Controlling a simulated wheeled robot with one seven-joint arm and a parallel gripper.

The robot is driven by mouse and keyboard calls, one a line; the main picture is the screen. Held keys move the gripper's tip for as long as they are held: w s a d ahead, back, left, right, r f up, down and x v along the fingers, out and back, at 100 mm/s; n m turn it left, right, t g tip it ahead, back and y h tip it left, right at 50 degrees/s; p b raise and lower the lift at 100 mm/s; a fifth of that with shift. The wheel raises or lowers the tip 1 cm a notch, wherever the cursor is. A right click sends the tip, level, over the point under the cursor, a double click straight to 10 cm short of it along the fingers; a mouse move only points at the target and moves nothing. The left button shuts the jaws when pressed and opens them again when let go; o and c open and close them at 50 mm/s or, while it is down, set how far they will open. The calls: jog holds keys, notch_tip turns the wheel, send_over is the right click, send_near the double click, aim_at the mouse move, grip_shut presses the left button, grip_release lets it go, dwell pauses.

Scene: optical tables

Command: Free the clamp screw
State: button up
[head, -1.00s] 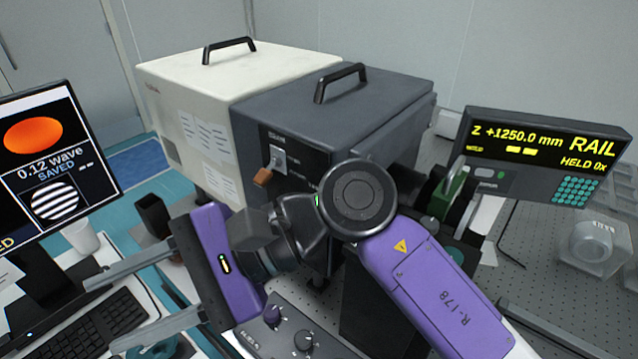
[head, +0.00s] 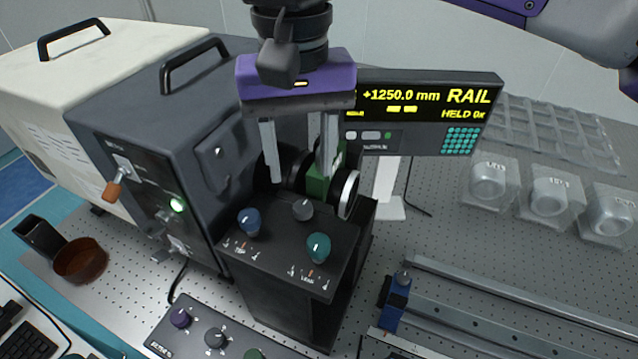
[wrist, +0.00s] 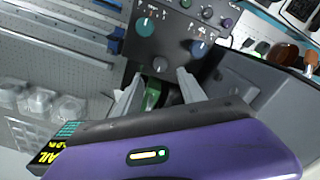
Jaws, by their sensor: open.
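A black mount (head: 300,250) carries a blue knob (head: 249,221), a teal knob (head: 319,246) and a grey knob (head: 303,210) between and behind them. The grey knob also shows in the wrist view (wrist: 160,65). I cannot read a label naming the clamp screw. A green part (head: 318,184) and a round lens ring (head: 347,194) stand at the mount's back.
A dark grey housing (head: 150,110) stands close at left. The display (head: 420,112) reading RAIL and HELD 0x is just behind and right of my gripper. A rail (head: 500,325) with a blue carriage (head: 396,300) lies at right. Clear cases (head: 550,195) stand farther right.

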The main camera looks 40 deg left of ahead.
aim_at(303, 205)
notch_tip(303, 205, down, 8)
jog(key=shift+r+p, duration=0.25)
jog(key=shift+p, duration=0.3)
grip_shut()
